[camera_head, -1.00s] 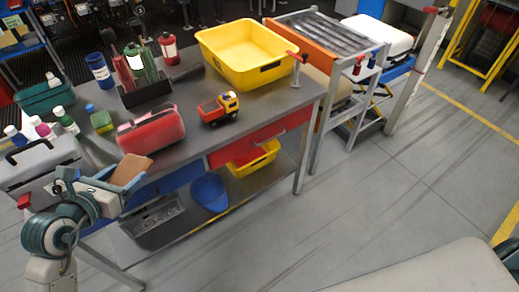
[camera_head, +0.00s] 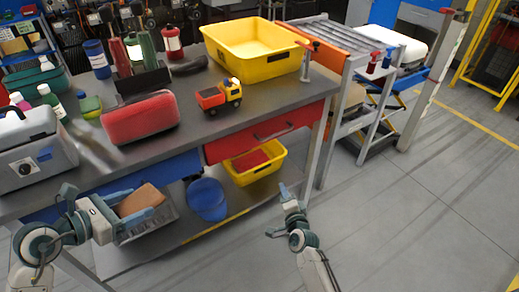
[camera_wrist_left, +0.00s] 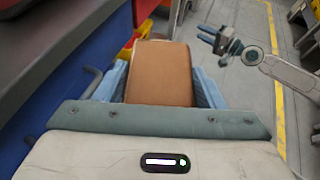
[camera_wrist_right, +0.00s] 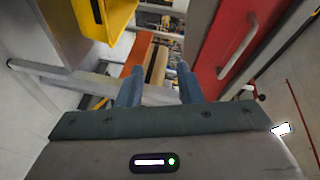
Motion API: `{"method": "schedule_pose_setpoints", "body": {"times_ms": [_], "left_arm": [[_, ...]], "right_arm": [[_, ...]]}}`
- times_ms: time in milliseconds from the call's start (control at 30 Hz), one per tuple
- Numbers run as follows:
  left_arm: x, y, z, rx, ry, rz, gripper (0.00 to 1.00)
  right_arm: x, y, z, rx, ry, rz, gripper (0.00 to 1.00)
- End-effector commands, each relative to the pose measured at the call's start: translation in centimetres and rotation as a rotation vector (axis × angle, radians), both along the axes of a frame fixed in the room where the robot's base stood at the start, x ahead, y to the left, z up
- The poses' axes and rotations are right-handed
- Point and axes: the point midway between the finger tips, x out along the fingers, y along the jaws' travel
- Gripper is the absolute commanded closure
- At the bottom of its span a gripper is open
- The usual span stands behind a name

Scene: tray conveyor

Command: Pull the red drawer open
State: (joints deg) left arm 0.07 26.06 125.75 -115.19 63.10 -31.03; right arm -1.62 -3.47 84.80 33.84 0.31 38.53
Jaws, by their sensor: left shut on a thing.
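The red drawer (camera_head: 232,146) sits under the bench top on its right part in the head view, its front looking flush with the bench. Its bar handle (camera_head: 272,131) runs across the front. The drawer also shows at the upper right of the right wrist view (camera_wrist_right: 213,66), with the handle (camera_wrist_right: 238,50) standing off it. My right gripper (camera_head: 286,190) is open and empty, below and in front of the drawer, not touching the handle. My left gripper (camera_wrist_left: 160,88) is shut on a brown block (camera_wrist_left: 159,72), in front of the bench's blue drawer.
On the bench (camera_head: 178,143) stand a yellow bin (camera_head: 270,72), a toy truck (camera_head: 219,97), a red case (camera_head: 140,120) and a grey toolbox (camera_head: 32,152). The floor in front is clear.

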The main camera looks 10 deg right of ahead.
Motion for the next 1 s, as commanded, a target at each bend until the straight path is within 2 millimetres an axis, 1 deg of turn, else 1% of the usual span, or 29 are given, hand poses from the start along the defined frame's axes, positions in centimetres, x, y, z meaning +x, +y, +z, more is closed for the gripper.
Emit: {"method": "schedule_pose_setpoints", "body": {"times_ms": [33, 100, 200, 300, 400, 467, 567, 800, 900, 1000], "left_arm": [[0.0, 0.1, -1.7, -0.001, -0.002, -0.016, 0.6], [0.0, 0.2, -2.6, -0.003, -0.003, -0.037, 0.6], [0.0, 0.3, -3.3, -0.007, -0.004, -0.058, 0.6], [-0.1, 0.3, -3.6, -0.009, -0.006, -0.07, 0.6], [-0.1, 0.3, -3.4, -0.01, -0.006, -0.075, 0.6], [-0.1, 0.3, -3.2, -0.011, -0.006, -0.076, 0.6], [-0.1, 0.3, -2.9, -0.01, -0.006, -0.075, 0.6], [-0.1, 0.3, -2.8, -0.011, -0.006, -0.075, 0.6], [-0.1, 0.3, -2.9, -0.011, -0.006, -0.074, 0.6], [-0.1, 0.3, -3.1, -0.011, -0.006, -0.074, 0.6]], "right_arm": [[1.1, 0.1, 1.8, 0.067, -0.072, -0.015, 0.68], [1.9, 0.1, 4.8, 0.153, -0.149, -0.03, 0.68], [2.5, 0.0, 8.1, 0.243, -0.231, -0.04, 0.68], [2.7, -0.1, 10.1, 0.297, -0.278, -0.042, 0.68], [3.3, -0.2, 11.0, 0.317, -0.295, -0.043, 0.68], [3.9, -0.2, 11.3, 0.32, -0.296, -0.043, 0.68], [5.4, -0.3, 11.7, 0.318, -0.296, -0.042, 0.68], [10.3, -0.6, 12.3, 0.316, -0.294, -0.044, 0.68], [12.0, -0.7, 12.5, 0.315, -0.294, -0.043, 0.68], [13.3, -0.7, 12.7, 0.315, -0.293, -0.043, 0.68]]}}
